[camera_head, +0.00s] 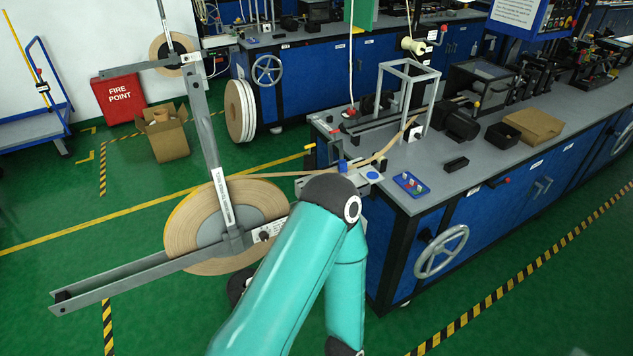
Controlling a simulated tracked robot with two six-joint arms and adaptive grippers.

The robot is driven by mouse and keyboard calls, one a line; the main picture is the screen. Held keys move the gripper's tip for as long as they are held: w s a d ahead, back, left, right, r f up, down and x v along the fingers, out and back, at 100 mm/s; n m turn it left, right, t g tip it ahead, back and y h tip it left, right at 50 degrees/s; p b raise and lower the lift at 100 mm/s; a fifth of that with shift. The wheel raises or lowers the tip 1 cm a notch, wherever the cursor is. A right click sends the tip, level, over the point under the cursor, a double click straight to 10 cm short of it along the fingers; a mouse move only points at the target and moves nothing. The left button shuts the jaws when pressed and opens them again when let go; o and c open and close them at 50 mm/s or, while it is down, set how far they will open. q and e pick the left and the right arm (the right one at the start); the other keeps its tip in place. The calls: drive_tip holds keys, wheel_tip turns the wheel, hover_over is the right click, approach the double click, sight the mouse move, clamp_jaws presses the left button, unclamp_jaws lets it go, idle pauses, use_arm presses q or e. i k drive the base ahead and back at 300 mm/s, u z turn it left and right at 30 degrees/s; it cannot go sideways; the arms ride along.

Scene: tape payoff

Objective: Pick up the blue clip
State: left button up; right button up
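A small blue block-like piece (342,166), possibly the blue clip, stands by the tape path at the bench's near left corner, just behind the bend of my teal arm. A small blue tray (402,181) lies on the bench top to its right. It holds several tiny coloured pieces, red, green and pale; they are too small to tell whether one is a blue clip. One teal arm of mine rises from the bottom, bends in front of the bench corner and runs down again. Neither gripper shows.
A large tape reel (190,232) on a grey metal arm stands left of the bench (470,185), its tape running to the bench corner. A black block (455,164), a black box (502,136) and a cardboard piece (535,125) lie on the bench. A handwheel (441,252) projects from its front.

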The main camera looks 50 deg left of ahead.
sight(342, 164)
drive_tip(key=k, duration=0.95)
drive_tip(key=u, duration=0.85)
drive_tip(key=i, duration=0.95)
drive_tip(key=u, duration=0.1)
